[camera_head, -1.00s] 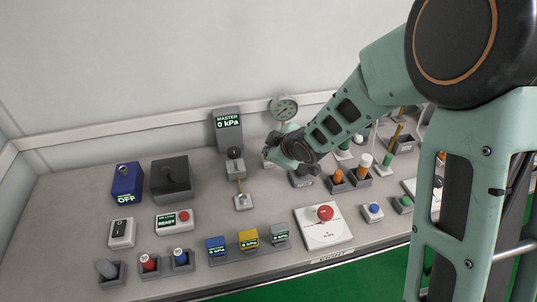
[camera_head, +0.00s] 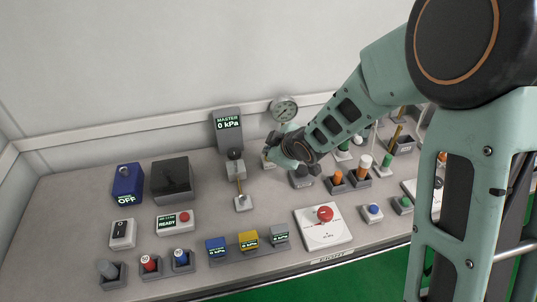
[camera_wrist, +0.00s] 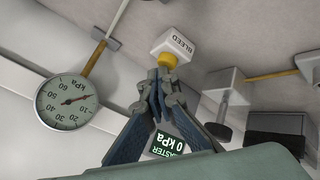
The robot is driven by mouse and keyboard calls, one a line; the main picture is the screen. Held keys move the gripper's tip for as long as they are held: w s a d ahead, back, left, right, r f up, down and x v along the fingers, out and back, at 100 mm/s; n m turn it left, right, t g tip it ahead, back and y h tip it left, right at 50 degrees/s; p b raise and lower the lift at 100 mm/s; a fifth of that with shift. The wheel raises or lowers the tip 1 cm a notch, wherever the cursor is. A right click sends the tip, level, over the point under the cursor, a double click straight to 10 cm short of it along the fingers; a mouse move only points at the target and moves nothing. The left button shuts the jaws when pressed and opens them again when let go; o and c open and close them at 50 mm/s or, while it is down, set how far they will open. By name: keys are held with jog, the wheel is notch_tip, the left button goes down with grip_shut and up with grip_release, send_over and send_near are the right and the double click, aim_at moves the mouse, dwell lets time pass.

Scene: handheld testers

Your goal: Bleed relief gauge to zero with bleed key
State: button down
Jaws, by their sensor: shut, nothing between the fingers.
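The round relief gauge (camera_wrist: 67,101) is at the left of the wrist view, upside down. Its needle points right and slightly up, near the low end of the scale; the exact reading is unclear. The gauge also shows in the head view (camera_head: 284,108), behind my wrist. A white block marked BLEED (camera_wrist: 172,43) with a yellow fitting (camera_wrist: 167,60) is at the top centre of the wrist view. My gripper (camera_wrist: 163,72) is shut and empty, its fingertips close to the yellow fitting; contact cannot be told. I cannot identify a separate bleed key.
The MASTER display (camera_head: 229,121) reads 0 kPa and stands left of my wrist. Holders with orange and white cylinders (camera_head: 363,167) stand to the right. A red button on a white plate (camera_head: 324,237) is in front.

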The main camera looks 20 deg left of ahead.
jog(key=shift+r+p, duration=0.35)
jog(key=shift+r, duration=0.3)
jog(key=shift+r, duration=0.1)
notch_tip(320, 180, up, 5)
jog(key=p, duration=0.4)
